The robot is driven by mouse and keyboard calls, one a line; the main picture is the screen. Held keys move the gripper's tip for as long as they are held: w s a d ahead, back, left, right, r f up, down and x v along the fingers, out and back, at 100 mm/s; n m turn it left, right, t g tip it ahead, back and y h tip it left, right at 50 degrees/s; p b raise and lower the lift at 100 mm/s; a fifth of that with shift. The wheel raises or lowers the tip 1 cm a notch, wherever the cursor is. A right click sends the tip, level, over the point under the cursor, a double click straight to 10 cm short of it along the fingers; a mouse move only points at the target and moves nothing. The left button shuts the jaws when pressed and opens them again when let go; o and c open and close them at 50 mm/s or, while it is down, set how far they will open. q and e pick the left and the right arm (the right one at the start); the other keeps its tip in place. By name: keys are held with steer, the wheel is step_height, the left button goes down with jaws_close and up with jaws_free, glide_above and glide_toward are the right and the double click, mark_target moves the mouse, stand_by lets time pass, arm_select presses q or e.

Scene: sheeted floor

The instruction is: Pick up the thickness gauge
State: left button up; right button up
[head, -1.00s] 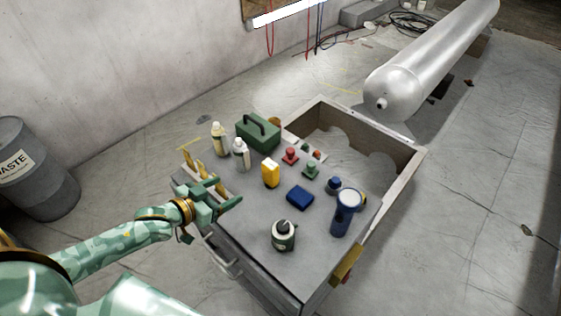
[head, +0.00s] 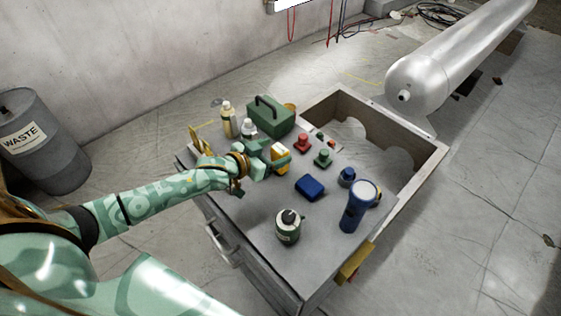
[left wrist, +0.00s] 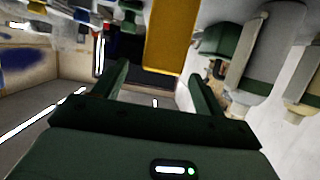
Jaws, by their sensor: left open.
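The thickness gauge, which I take to be the yellow block-like device (head: 280,151), stands on the grey cart top among the other items. My left gripper (head: 277,163) is open and beside it, partly covering its lower part in the head view. In the left wrist view the yellow gauge (left wrist: 171,36) hangs into the picture from the top, beyond and between the two open fingers (left wrist: 159,78). I cannot tell whether a finger touches it. My right gripper does not show.
A white bottle (head: 249,127), a cream bottle (head: 228,120) and a green toolbox (head: 270,117) stand close behind the gripper.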

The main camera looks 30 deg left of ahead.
mark_target(277, 150)
arm_select(q)
steer(key=b+x, duration=0.1)
steer(key=x, duration=0.2)
steer(key=shift+w+f, duration=0.1)
steer(key=shift+f, duration=0.2)
steer(key=shift+r, duration=0.15)
steer(key=c, duration=1.1)
steer(key=shift+c, duration=0.2)
